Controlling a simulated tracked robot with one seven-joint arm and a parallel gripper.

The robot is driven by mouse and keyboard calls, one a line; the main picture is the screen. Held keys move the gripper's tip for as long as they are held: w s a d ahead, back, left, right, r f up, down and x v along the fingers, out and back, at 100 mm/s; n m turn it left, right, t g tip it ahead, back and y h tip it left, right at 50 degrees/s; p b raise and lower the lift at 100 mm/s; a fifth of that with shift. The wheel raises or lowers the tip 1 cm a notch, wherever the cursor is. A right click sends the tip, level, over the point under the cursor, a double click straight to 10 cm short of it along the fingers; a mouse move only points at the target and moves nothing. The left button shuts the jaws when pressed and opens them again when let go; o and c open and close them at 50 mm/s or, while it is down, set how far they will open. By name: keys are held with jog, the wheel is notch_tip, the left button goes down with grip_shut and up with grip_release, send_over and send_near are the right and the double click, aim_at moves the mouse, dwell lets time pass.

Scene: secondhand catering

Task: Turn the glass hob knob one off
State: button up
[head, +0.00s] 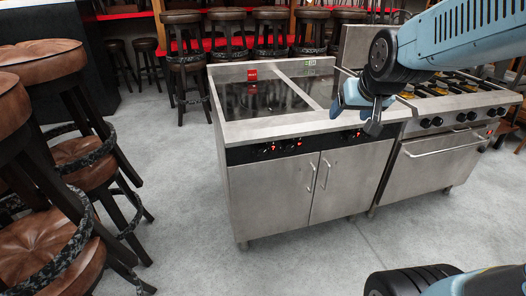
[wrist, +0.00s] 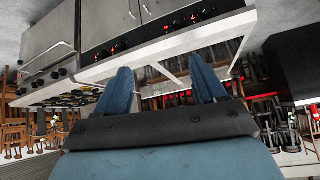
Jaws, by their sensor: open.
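The glass hob (head: 262,97) is a black glass top on a steel cabinet (head: 272,192). Its dark front strip carries small black knobs (head: 270,149) with red lit marks, in a left group and a right group. In the wrist view, which is upside down, the knobs (wrist: 198,17) show in two groups beyond my fingers. Which one is knob one, and how it is turned, I cannot tell. My gripper (head: 357,108) is open and empty, above the front right of the hob. In the wrist view its two blue fingers (wrist: 162,75) stand wide apart, with no knob between the tips.
A steel gas range (head: 443,155) with black knobs stands to the right of the hob. Brown leather stools (head: 45,62) crowd the left side, and more stand behind. The grey floor in front is clear.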

jog(key=w+a+f+t+y, duration=0.1)
jog(key=w+a+f+t, duration=0.1)
jog(key=w+a+f, duration=0.55)
jog(key=w+a+f+t+y, duration=0.1)
jog(key=w+a+f+t, duration=0.25)
jog(key=w+f, duration=0.7)
jog(key=t+y, duration=0.1)
jog(key=t, duration=0.3)
send_near(262, 153)
jog(key=x, duration=0.9)
jog(key=shift+w+r, duration=0.15)
jog(key=shift+w, duration=0.1)
jog(key=shift+c, duration=0.5)
jog(key=c, duration=1)
jog(key=shift+o, duration=0.2)
